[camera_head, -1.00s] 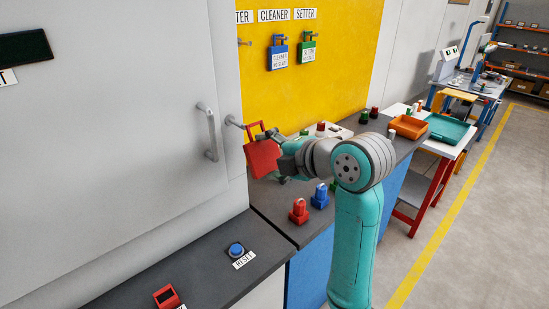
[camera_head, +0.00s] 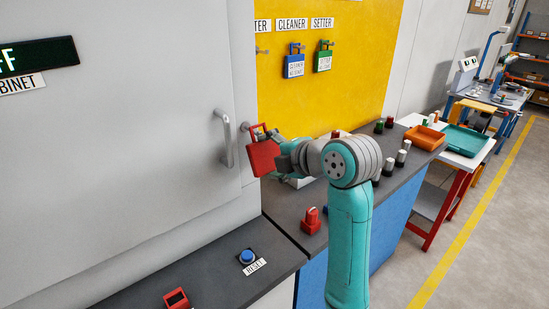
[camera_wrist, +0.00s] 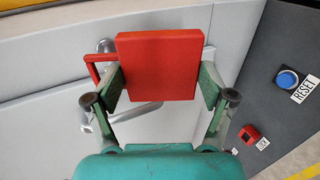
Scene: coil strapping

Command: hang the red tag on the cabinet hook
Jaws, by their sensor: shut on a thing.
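The red tag (camera_head: 263,158) is a flat red block with a red shackle on its upper edge. My gripper (camera_head: 281,156) is shut on it from the right. In the wrist view the tag (camera_wrist: 158,68) sits between both fingers, its shackle (camera_wrist: 91,68) out to the left. The cabinet hook (camera_head: 244,127) is a short grey peg on the cabinet front, right of the door handle. The shackle is close beside the hook's end. I cannot tell whether it is around the hook. In the wrist view the tag hides part of the grey metal behind it.
The cabinet door handle (camera_head: 224,140) is just left of the tag. Blue and green tags hang on the yellow board (camera_head: 345,95). Below are the counter (camera_head: 215,275) with a blue reset button (camera_head: 246,256) and a red padlock-like piece (camera_head: 311,221).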

